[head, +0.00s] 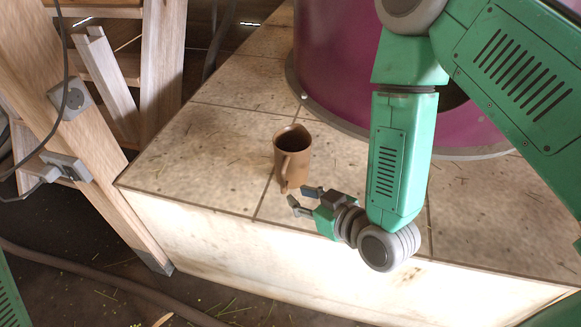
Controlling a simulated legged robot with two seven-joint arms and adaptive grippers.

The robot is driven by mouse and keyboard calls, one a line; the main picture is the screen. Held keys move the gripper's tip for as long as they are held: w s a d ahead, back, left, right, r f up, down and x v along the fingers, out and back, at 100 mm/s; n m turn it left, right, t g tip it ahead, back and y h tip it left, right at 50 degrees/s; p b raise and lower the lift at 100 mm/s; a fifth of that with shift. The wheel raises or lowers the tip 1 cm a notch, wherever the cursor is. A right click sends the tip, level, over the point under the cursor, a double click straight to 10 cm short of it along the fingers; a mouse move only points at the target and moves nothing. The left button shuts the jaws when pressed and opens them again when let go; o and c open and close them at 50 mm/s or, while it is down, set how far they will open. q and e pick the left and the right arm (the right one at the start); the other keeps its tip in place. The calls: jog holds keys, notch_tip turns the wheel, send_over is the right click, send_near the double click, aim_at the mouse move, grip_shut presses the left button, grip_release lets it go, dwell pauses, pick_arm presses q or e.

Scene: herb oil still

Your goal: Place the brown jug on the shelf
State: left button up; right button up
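The brown jug (295,152) stands upright on the tiled ledge, its handle turned toward me and its mouth open at the top. My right gripper (300,198) is just below and in front of the jug in the picture. Its two dark fingertips are spread apart with nothing between them, pointing left. Whether a finger touches the jug's handle I cannot tell. My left gripper is not in view; only a bit of green at the lower left edge shows. A wooden frame with shelf-like boards (105,68) stands at the upper left; I cannot tell if it is the shelf.
A large purple vessel (335,65) stands on the tiled ledge (205,150) behind the jug. A wooden post (60,110) with sockets and a cable rises at the left. A hose (110,285) lies on the dark floor. The tiles left of the jug are clear.

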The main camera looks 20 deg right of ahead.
aim_at(285, 187)
jog(key=shift+x, duration=0.85)
jog(key=b+x, duration=0.2)
jog(key=x, duration=0.2)
jog(key=shift+w+d, duration=0.1)
jog(key=shift+w, duration=0.05)
jog(key=shift+w+f, duration=0.2)
jog(key=shift+w, duration=0.25)
grip_shut()
